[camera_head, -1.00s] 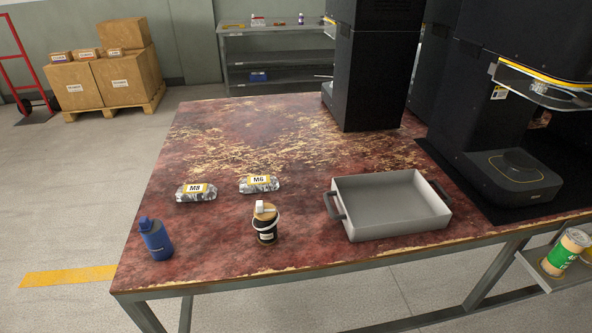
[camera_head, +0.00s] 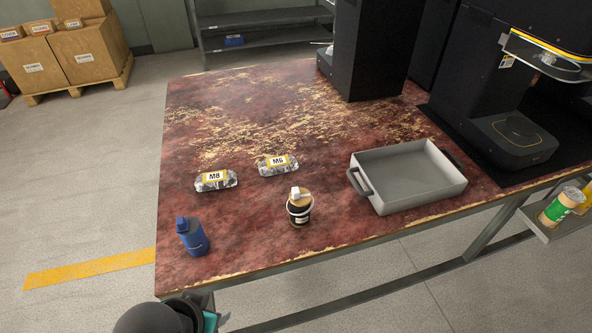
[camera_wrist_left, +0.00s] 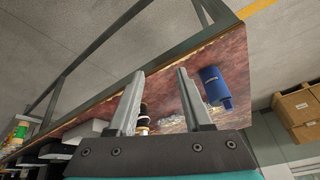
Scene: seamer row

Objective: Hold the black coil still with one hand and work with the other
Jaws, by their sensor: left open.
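A small black cylindrical thing (camera_head: 300,208) with a white band, a tan top and a white block on it stands upright near the table's front edge. It is the only thing that looks like the black coil, but I cannot make out windings. In the left wrist view it shows partly, beside a finger (camera_wrist_left: 144,121). My left gripper (camera_wrist_left: 160,73) is open and empty, its two fingers apart. In the head view only a dark and teal part of my left arm shows at the bottom left, below the table edge, well apart from the black thing. My right gripper is not in view.
A blue bottle (camera_head: 192,236) stands at the table's front left corner. Silvery packs marked M8 (camera_head: 216,180) and M6 (camera_head: 278,165) lie behind. A grey tray (camera_head: 408,205) sits right of the black thing. Black machines (camera_head: 366,50) stand at the back and right.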

